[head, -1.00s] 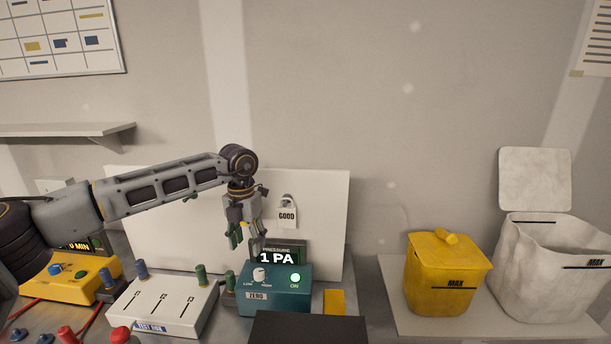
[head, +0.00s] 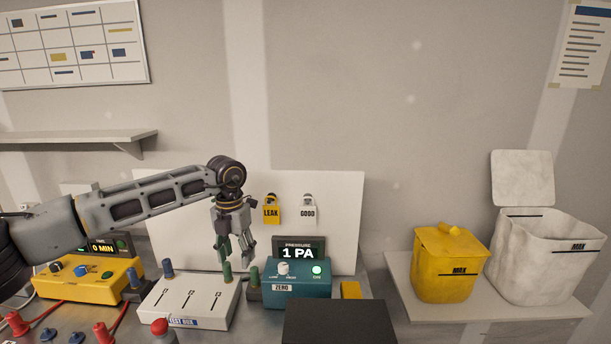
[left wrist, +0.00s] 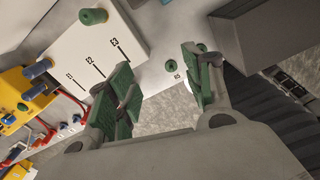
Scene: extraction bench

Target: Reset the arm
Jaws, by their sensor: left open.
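My left arm comes in from the left in the head view. Its gripper (head: 234,257) points down, open and empty, above the back right of the white test box (head: 200,306) and left of the teal pressure meter (head: 297,280). In the left wrist view the two green-padded fingers (left wrist: 160,92) are spread apart with nothing between them. The test box (left wrist: 85,50) shows there at upper left. The meter reads 1 PA and its green light is lit. My right gripper is not in view.
A yellow box (head: 88,280) with a 0 MIN display stands at left. A dark block (head: 340,322) lies in front of the meter. Yellow LEAK (head: 271,212) and white GOOD (head: 308,213) tags hang on the back panel. A yellow bin (head: 444,270) and white bin (head: 535,268) stand right.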

